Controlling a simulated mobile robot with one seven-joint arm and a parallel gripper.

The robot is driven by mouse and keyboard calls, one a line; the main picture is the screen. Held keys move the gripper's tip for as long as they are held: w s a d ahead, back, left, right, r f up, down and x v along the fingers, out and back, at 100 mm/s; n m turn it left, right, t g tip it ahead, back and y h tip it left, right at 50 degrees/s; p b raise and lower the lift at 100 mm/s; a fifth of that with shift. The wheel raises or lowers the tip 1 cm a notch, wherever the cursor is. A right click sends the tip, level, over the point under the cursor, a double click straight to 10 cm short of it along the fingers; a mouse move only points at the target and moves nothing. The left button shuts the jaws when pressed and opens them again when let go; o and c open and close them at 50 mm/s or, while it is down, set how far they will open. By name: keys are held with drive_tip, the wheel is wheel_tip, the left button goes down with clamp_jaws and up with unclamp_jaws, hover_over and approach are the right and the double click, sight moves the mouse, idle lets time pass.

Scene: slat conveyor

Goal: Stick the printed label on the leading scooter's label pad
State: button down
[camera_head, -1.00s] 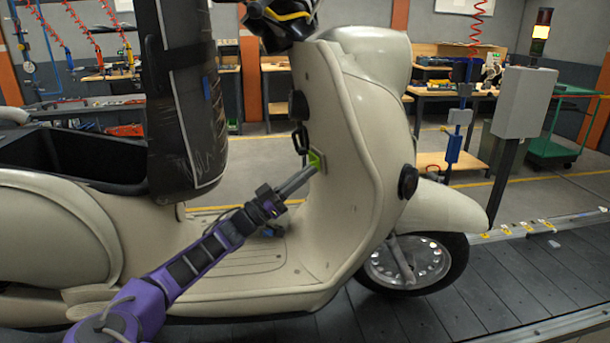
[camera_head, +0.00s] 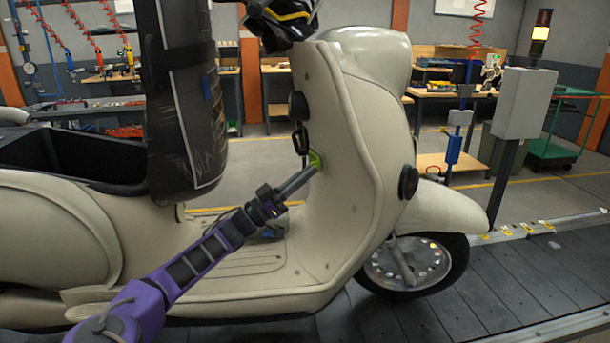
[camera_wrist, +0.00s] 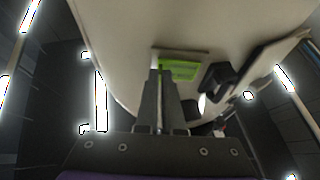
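The leading scooter (camera_head: 345,140) is cream-coloured and stands side-on, its front wheel to the right. The printed label (camera_wrist: 178,69) is bright green; it also shows in the head view (camera_head: 315,159) at the inner face of the leg shield. The label pad (camera_wrist: 190,53) shows as a pale raised edge just behind the label. My gripper (camera_wrist: 159,72) has its fingers nearly together on the label, fingertips at the label's near side. In the head view my gripper (camera_head: 312,170) reaches across the footboard to the leg shield. Whether the label touches the pad fully I cannot tell.
A dark padded seat back or case (camera_head: 188,110) stands to the left of my gripper. A black hook-like part (camera_head: 301,140) sits just above the label; it also shows close by in the wrist view (camera_wrist: 216,82). The dark slat conveyor (camera_head: 520,275) runs below.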

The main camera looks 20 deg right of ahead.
drive_tip(key=shift+d, duration=0.35)
idle(1.7)
drive_tip(key=c, duration=0.6)
unclamp_jaws()
drive_tip(key=shift+o, duration=0.2)
drive_tip(key=shift+a, duration=0.1)
drive_tip(key=a, duration=0.6)
drive_tip(key=shift+a+f+b, duration=0.4)
drive_tip(key=shift+f+b, duration=0.05)
